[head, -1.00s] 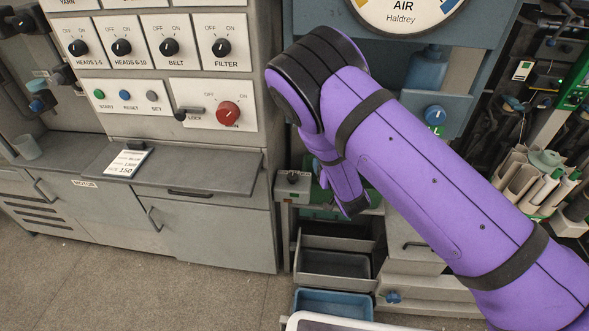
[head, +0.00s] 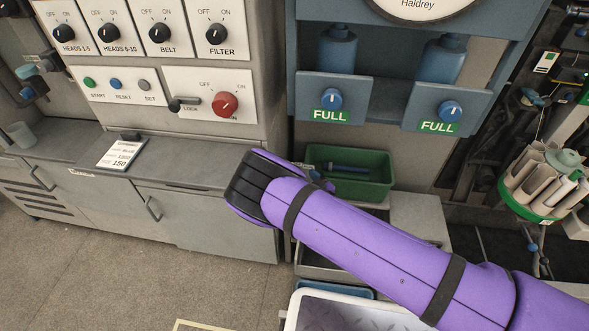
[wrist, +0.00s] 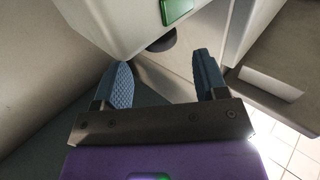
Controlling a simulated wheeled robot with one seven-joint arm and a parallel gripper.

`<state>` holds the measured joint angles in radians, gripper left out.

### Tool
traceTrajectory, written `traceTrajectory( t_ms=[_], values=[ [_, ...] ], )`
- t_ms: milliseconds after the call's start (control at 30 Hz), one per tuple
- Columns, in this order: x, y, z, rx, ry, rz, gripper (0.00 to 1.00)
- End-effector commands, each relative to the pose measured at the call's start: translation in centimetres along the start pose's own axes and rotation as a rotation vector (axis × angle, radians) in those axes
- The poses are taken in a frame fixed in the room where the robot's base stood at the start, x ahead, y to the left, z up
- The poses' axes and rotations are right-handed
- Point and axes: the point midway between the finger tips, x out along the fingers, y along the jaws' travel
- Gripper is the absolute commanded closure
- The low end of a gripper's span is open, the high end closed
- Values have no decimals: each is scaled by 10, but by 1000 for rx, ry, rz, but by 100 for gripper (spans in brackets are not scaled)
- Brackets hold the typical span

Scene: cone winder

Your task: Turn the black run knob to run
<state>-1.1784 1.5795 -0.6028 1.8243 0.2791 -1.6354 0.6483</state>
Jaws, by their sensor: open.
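No black knob marked run can be made out now. The small grey box with a dark knob below the panel, seen earlier in the head view, is hidden behind my arm. In the wrist view my gripper (wrist: 163,76) is open and empty, its two blue ridged fingers apart. A pale grey housing with a green patch (wrist: 176,10) is just beyond the fingers; I cannot tell whether it is that box. A dark round shape (wrist: 162,42) shows under its edge, between the fingertips. In the head view my gripper is hidden behind my arm.
The left panel has several black OFF/ON knobs, including FILTER (head: 216,33), a lock lever (head: 184,104) and a red knob (head: 224,104). Blue knobs marked FULL (head: 331,98) sit at centre right. A green bin (head: 350,178) lies behind my arm.

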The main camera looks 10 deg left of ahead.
Motion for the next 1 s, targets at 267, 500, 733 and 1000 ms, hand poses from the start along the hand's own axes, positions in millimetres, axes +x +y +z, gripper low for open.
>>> traceTrajectory(
  t_ms=[267, 500, 733, 1000],
  values=[
    [44, 0, 0, -1, 0, 0, 34],
    [60, 0, 0, 0, 0, 1, 34],
    [61, 0, 0, 0, -1, 2, 34],
    [61, 0, 0, 0, -1, 2, 80]
  ],
)
